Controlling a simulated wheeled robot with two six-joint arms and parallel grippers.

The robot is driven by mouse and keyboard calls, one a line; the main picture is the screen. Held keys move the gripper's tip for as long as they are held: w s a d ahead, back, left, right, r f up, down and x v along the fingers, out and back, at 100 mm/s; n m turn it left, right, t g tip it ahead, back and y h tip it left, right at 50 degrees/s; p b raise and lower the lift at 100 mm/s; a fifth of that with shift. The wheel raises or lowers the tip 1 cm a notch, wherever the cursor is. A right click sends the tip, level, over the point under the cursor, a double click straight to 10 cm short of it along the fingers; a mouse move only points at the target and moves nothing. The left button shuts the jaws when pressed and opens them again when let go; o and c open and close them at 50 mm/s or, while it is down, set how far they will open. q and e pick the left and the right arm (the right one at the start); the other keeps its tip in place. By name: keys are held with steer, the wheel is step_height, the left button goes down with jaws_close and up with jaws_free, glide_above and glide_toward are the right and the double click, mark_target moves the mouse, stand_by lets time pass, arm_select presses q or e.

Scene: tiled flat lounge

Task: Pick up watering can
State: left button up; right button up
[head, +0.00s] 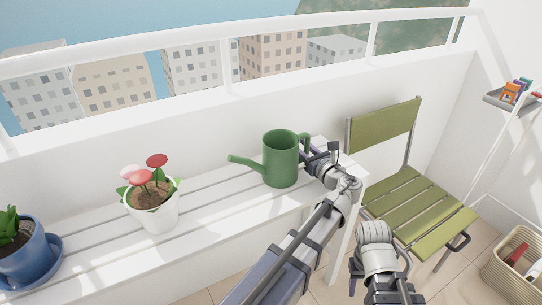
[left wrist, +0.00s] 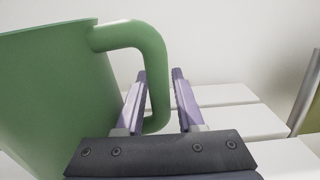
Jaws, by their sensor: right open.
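The green watering can (head: 281,160) stands upright on a white slatted bench, its spout pointing left and its handle on the right. My left gripper (head: 313,153) is at the handle side. In the left wrist view, the can (left wrist: 50,85) fills the left side. The curved handle (left wrist: 155,60) passes down between the two fingers of my left gripper (left wrist: 156,76). One finger is inside the handle loop and the other outside, with a small gap to the handle. My right gripper (head: 386,285) is open and empty at the bottom, right of centre, partly hidden by its own wrist.
The white bench (head: 215,207) also carries a white pot (head: 154,217) with red and pink flowers and a blue pot (head: 28,265). A green folding chair (head: 415,205) stands right of the bench. A wicker basket (head: 508,280) is at the lower right. A wall and railing run behind.

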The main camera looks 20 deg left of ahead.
arm_select(q)
steer(key=shift+d, duration=0.2)
steer(key=shift+a, duration=0.1)
jaws_close()
steer(key=shift+r, duration=0.1)
stand_by(1.0)
